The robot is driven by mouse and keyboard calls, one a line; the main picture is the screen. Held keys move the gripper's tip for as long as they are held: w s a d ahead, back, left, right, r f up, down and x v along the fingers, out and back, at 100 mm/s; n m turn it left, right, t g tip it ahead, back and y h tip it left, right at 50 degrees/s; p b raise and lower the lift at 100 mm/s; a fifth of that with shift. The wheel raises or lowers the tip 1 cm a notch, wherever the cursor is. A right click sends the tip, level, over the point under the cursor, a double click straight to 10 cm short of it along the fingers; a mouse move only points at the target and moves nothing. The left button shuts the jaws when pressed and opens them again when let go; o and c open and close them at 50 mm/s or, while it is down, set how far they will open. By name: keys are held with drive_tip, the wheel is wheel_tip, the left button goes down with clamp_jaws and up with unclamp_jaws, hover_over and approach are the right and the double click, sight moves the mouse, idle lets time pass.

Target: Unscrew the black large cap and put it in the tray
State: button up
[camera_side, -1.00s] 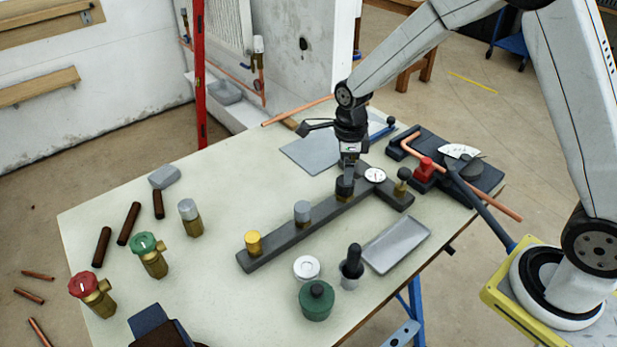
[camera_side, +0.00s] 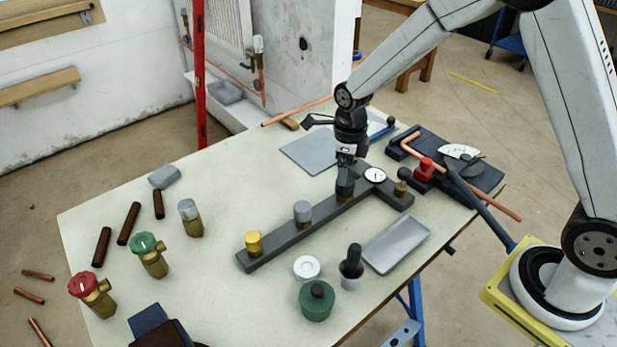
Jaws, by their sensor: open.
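The black large cap (camera_side: 345,187) sits on the dark manifold bar (camera_side: 284,243), on the same bar as a grey cap (camera_side: 302,210) and a yellow cap (camera_side: 253,240). My gripper (camera_side: 346,172) points straight down over the black cap. Its jaws are open at the cap, and the dark fingers partly hide it. I cannot tell whether they touch it. A grey rectangular tray (camera_side: 397,244) lies empty on the table, right of the bar.
A pressure gauge (camera_side: 375,175) and a small black-topped valve (camera_side: 402,183) stand close right of my gripper. A black-handled brush in a cup (camera_side: 351,266), a green pot (camera_side: 316,300) and a white ring (camera_side: 306,267) stand left of the tray.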

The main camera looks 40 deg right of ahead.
drive_tip(key=shift+f, duration=2.35)
clamp_jaws()
